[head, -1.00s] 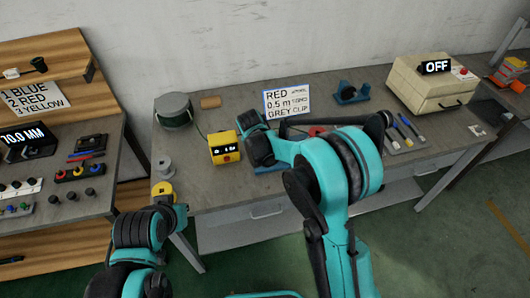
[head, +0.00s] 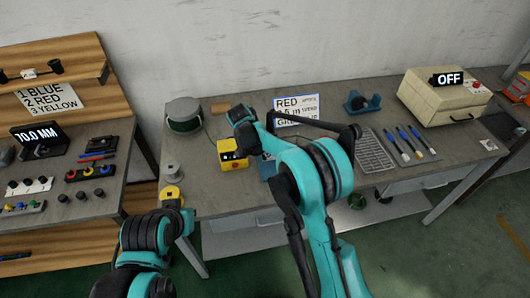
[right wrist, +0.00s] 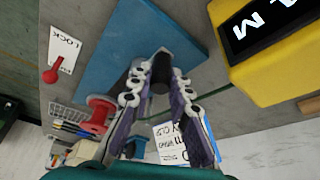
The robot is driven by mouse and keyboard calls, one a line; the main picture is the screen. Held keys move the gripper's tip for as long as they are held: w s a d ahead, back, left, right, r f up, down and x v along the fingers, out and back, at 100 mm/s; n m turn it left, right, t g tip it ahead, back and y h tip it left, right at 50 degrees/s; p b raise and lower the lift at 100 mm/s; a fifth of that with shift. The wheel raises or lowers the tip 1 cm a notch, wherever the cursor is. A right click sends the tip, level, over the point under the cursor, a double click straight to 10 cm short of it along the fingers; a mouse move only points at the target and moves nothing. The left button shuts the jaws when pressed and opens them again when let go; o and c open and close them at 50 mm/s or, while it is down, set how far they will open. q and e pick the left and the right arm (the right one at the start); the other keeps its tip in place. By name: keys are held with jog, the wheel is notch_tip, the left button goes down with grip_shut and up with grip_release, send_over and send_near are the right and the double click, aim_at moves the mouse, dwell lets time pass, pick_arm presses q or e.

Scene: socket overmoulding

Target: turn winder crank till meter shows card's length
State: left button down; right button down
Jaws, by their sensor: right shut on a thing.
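The yellow meter (head: 233,161) stands mid-bench; its display is too small to read here and only partly shows in the right wrist view (right wrist: 285,60). The card (head: 295,104) behind it reads RED at the top; my right arm covers part of its lower lines. A blue plate (head: 266,169), likely the winder's base, lies beside the meter and fills the upper right wrist view (right wrist: 120,50). My right gripper (right wrist: 162,78) is over this plate, shut on a small dark grey part, likely the crank handle, mostly hidden by the fingers. My left gripper cannot be made out.
A red spool (right wrist: 98,115) and a LOCK tag (right wrist: 64,45) lie near the plate. A tool tray (head: 413,146) and a beige OFF box (head: 440,98) are right.

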dwell(0.3)
jog(key=c, duration=1.4)
grip_release()
jog(key=v, duration=1.2)
jog(key=shift+w+d, duration=0.1)
jog(key=shift+r, duration=0.1)
